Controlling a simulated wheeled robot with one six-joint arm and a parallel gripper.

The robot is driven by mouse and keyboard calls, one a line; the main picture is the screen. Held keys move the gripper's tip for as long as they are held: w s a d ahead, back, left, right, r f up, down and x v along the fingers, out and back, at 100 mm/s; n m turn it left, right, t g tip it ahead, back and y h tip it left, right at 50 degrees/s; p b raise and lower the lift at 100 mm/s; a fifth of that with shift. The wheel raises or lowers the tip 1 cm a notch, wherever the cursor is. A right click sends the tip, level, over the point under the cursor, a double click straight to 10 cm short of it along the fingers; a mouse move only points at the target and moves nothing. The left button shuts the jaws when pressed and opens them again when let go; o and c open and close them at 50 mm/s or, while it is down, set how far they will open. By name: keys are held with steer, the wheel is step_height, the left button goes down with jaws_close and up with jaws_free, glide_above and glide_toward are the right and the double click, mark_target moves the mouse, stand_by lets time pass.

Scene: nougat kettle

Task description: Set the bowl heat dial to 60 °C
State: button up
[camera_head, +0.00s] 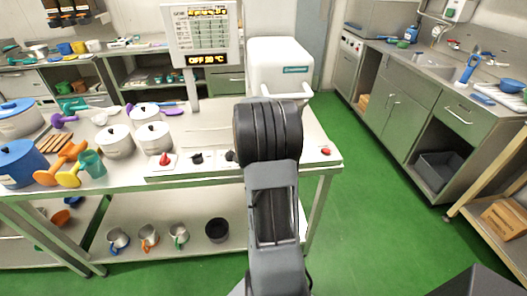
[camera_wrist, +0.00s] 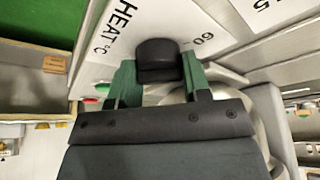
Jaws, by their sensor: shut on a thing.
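The bowl heat dial (camera_wrist: 157,52) is a black knob on a white plate (camera_wrist: 110,16) printed "HEAT °C", with a "60" mark at its right in the wrist view. My gripper (camera_wrist: 159,68) has its two green fingers on either side of the knob and is shut on it. I cannot make out a pointer on the knob. In the head view my arm hides the gripper and this dial. The display (camera_head: 207,59) on the post reads what looks like "OFF 20 °C".
On the bench front are a red knob (camera_head: 164,160), a black knob (camera_head: 196,158) and a red button (camera_head: 325,151). White pots (camera_head: 117,142) and scoops (camera_head: 70,174) stand at the left. Green floor (camera_head: 370,220) is clear at the right.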

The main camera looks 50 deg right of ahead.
steer(key=shift+s+n+t, duration=0.1)
steer(key=shift+n+t, duration=0.6)
steer(key=shift+n, duration=1.1)
steer(key=shift+y, duration=0.3)
steer(key=o, duration=0.9)
steer(key=shift+r, duration=0.1)
steer(key=v, duration=1.3)
steer(key=shift+s+a+r, duration=0.15)
steer(key=shift+a+r, duration=0.05)
steer(key=shift+r, duration=0.05)
